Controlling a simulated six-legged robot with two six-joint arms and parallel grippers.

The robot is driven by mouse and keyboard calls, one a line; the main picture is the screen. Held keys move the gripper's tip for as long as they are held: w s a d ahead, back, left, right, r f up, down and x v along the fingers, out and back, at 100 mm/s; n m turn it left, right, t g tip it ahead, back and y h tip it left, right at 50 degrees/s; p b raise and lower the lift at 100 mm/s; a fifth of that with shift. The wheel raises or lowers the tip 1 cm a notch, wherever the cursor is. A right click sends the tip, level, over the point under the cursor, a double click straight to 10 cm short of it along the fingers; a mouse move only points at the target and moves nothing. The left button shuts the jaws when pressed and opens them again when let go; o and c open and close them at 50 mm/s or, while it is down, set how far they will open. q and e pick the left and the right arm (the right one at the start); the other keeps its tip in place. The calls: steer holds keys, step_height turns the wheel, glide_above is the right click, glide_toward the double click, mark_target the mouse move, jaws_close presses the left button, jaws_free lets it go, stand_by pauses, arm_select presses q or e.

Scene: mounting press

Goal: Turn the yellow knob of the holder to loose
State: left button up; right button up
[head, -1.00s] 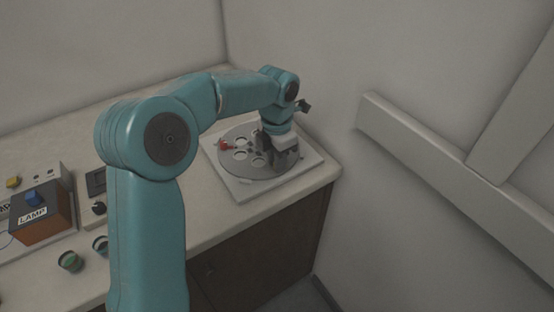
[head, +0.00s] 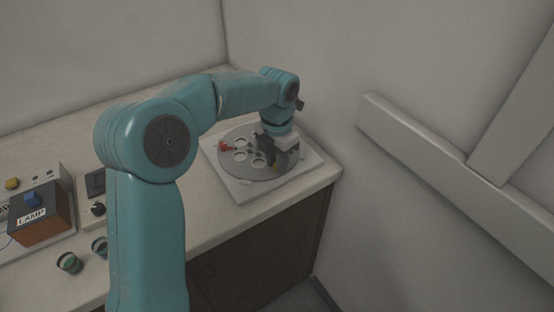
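The holder is a round grey disc (head: 232,165) with several round holes, lying on a white square base (head: 248,191) at the counter's right end. My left gripper (head: 274,163) points down over the right part of the disc. A small yellow spot, likely the yellow knob (head: 275,168), shows at its fingertips and is mostly hidden by them. I cannot tell whether the fingers are closed on it. A red part (head: 225,147) stands on the left side of the disc. My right gripper is not in view.
A box labelled LAMP (head: 40,215) with a blue top stands at the left. A dark switch panel (head: 96,183) and small round pots (head: 68,262) are near my arm. A wall with a pale rail (head: 430,145) bounds the right side.

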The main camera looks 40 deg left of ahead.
arm_select(q)
steer(key=shift+o, duration=1.2)
step_height(320, 180, up, 16)
steer(key=p, duration=0.3)
steer(key=shift+r, duration=0.15)
